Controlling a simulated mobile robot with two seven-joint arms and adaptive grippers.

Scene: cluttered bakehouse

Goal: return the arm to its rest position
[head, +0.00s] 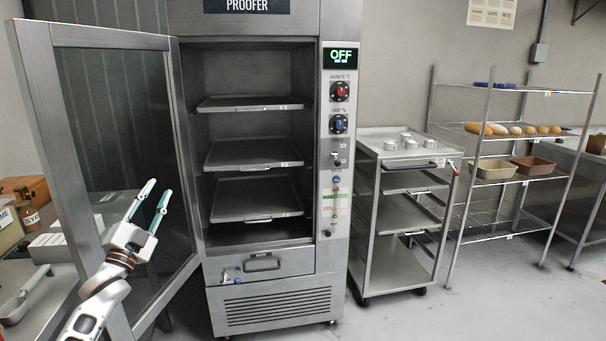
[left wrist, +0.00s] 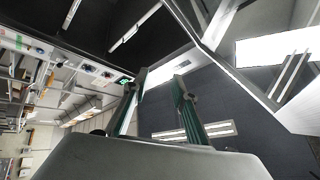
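My left arm (head: 98,295) comes in from the lower left. My left gripper (head: 150,205) is raised in front of the proofer's open glass door. Its two green-and-white fingers point up and stand apart, with nothing between them. In the left wrist view the fingers (left wrist: 163,100) also stand apart and empty. I cannot tell from these views whether the gripper touches the door. My right arm and right gripper show in neither view.
The proofer (head: 342,215) reads OFF; its door (head: 93,45) is swung open to the left, with trays (head: 255,155) inside. A steel cart (head: 385,145) and a wire rack (head: 500,180) with bread stand to the right. A counter (head: 45,310) with a scoop (head: 22,297) is at left. Floor at the lower right is clear.

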